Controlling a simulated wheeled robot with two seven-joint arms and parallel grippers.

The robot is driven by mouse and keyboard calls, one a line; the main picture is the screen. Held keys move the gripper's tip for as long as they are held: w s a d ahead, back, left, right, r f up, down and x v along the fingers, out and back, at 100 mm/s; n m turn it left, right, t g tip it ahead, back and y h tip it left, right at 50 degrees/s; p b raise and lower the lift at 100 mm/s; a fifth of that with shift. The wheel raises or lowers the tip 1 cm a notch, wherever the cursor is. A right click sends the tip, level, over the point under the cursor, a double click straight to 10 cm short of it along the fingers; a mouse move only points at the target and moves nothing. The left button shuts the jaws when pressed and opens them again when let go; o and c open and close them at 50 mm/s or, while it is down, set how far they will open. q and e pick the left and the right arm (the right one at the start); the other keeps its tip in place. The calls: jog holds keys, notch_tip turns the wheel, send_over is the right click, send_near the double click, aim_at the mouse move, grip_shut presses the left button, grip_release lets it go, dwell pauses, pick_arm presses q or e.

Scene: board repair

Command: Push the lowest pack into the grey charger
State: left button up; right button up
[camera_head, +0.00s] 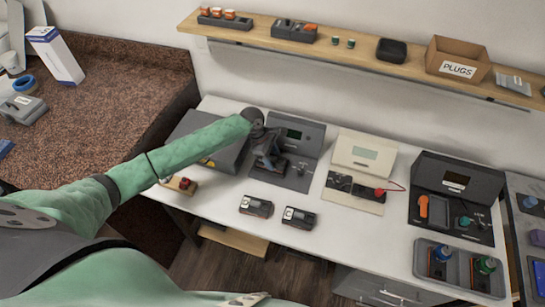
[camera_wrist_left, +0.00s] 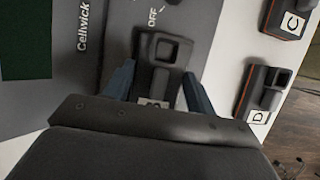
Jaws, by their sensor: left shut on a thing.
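The grey charger (camera_head: 303,132) stands against the wall, with a dark screen on its raised back and a flat front plate. The left wrist view shows its plate (camera_wrist_left: 118,35), marked "Cellwick" and "OFF". My left gripper (camera_head: 270,164) is over this plate, pointing down. Its blue fingers (camera_wrist_left: 157,92) are shut on a dark pack (camera_wrist_left: 163,50) with a partly hidden white label. I cannot tell how far the pack sits in the charger. Two other packs, pack D (camera_head: 256,206) and pack C (camera_head: 299,218), lie on the white table in front. My right gripper is not in view.
A cream device (camera_head: 364,152) with a red lead and a black station (camera_head: 458,182) stand to the right. A grey tray (camera_head: 462,289) is at the front right. A red-button box (camera_head: 180,185) is at the left. A shelf (camera_head: 350,53) runs above.

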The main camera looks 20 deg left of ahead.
pick_arm(q)
jog(key=shift+f, duration=0.5)
dwell(0.9)
jog(key=o, duration=1.1)
jog(key=shift+o, duration=0.5)
jog(key=shift+o, duration=0.8)
jog(key=shift+r+p, duration=1.55)
jog(key=shift+p, duration=0.9)
jog(key=shift+r, duration=0.15)
